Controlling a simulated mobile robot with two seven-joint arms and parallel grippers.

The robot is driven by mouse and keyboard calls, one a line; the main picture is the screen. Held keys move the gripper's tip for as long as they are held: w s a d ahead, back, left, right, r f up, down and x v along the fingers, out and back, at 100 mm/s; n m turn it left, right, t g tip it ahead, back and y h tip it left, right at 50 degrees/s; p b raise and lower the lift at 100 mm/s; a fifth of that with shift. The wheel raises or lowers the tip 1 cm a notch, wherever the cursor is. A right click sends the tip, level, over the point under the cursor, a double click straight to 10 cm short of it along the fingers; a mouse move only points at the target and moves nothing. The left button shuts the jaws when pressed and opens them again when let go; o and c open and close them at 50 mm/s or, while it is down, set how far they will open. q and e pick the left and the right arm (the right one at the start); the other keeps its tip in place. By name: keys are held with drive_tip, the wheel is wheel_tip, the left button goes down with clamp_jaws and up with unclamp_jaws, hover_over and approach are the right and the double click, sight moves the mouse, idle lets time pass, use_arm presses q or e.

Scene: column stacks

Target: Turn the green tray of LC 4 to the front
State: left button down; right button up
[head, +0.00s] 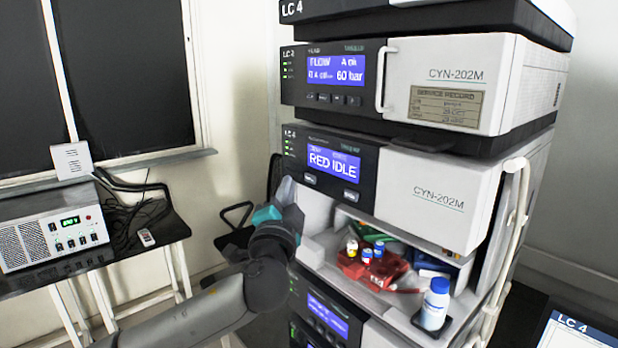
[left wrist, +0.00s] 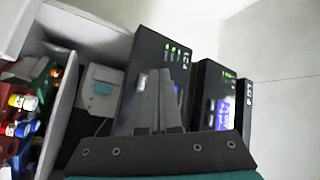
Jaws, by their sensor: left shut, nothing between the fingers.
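The LC 4 stack has an open sample compartment with a red tray (head: 373,268) at the front, holding a few capped vials (head: 366,255). My right gripper is not in view.
A white bottle with a blue cap (head: 434,305) stands at the compartment's front right. White tubing (head: 508,230) runs down the right side. A bench with a power unit (head: 50,236) is at left. An LC 4 screen (head: 575,335) is at lower right.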

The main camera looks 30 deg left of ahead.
sight(305, 174)
use_arm(q)
drive_tip(key=shift+w+d, duration=0.2)
drive_tip(key=shift+w, duration=0.3)
drive_tip(key=shift+w+d, duration=0.2)
drive_tip(key=shift+w, duration=0.25)
drive_tip(key=shift+w+d, duration=0.1)
drive_tip(key=shift+w, duration=0.05)
idle(1.3)
drive_tip(key=shift+w+d, duration=0.1)
drive_tip(key=shift+w, duration=0.15)
drive_tip(key=shift+w+d+b, duration=0.15)
drive_tip(key=shift+w+b, duration=0.15)
drive_tip(key=shift+w, duration=0.1)
idle(0.7)
drive_tip(key=shift+s, duration=0.15)
drive_tip(key=shift+s+a, duration=0.35)
drive_tip(key=shift+s, duration=0.3)
drive_tip(key=shift+s+a, duration=0.3)
drive_tip(key=shift+s, duration=0.5)
drive_tip(key=shift+s+a, duration=0.35)
drive_tip(key=shift+s, duration=0.4)
drive_tip(key=shift+s+a, duration=0.3)
drive_tip(key=shift+s, duration=0.5)
